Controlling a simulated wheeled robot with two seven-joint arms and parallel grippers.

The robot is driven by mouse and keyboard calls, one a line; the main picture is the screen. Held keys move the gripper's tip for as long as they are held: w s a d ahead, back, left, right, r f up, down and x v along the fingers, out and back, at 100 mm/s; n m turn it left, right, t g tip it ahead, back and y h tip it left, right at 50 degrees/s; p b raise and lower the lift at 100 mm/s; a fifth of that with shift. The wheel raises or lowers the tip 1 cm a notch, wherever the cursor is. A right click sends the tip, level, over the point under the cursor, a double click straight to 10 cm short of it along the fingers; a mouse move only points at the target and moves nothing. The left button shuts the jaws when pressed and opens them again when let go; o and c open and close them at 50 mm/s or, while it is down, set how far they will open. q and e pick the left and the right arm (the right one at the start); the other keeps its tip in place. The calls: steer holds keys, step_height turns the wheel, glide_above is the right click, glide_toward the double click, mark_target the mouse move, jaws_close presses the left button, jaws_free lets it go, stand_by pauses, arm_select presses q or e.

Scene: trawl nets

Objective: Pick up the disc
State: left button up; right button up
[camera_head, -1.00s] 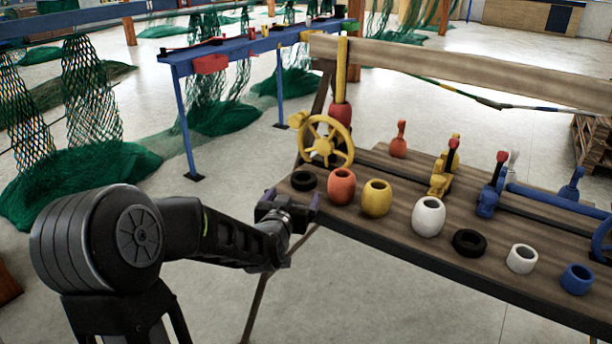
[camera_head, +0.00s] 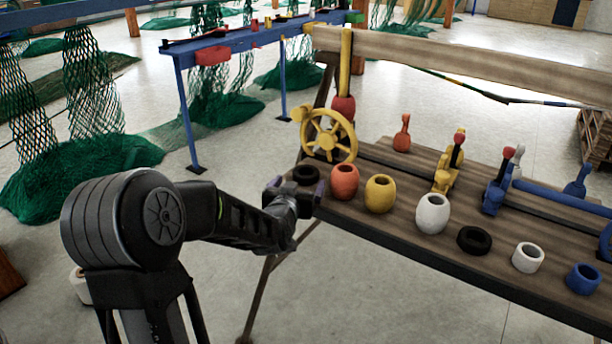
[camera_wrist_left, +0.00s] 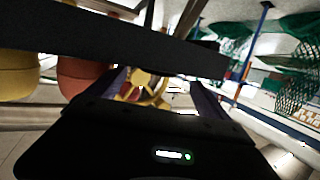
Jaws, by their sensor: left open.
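A black ring-shaped disc (camera_head: 306,172) lies at the left end of the wooden table. A second black ring (camera_head: 474,240) lies further right, between white pieces. My left gripper (camera_head: 296,188) is open at the table's left end. Its two purple-tinted fingers appear on either side of the near part of the left black disc in the head view; I cannot tell whether they touch it. In the left wrist view the fingers (camera_wrist_left: 162,95) are apart, with a yellow wheel (camera_wrist_left: 150,85) beyond. I cannot clearly make out the disc there. My right gripper is not in view.
An orange barrel (camera_head: 345,182) stands close to the right of the left disc, then a yellow barrel (camera_head: 380,194) and a white barrel (camera_head: 433,213). The yellow handwheel (camera_head: 329,136) rises behind the disc. Bare floor (camera_head: 380,290) lies in front of the table.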

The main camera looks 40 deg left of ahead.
mark_target(303, 179)
arm_select(q)
steer(key=x, duration=0.5)
steer(key=shift+w+f, duration=0.1)
steer(key=shift+w, duration=0.05)
steer(key=shift+d, duration=0.1)
stand_by(0.4)
steer(key=c, duration=1.5)
step_height(303, 179, up, 10)
steer(key=shift+r+p, duration=0.1)
steer(key=shift+p, duration=0.9)
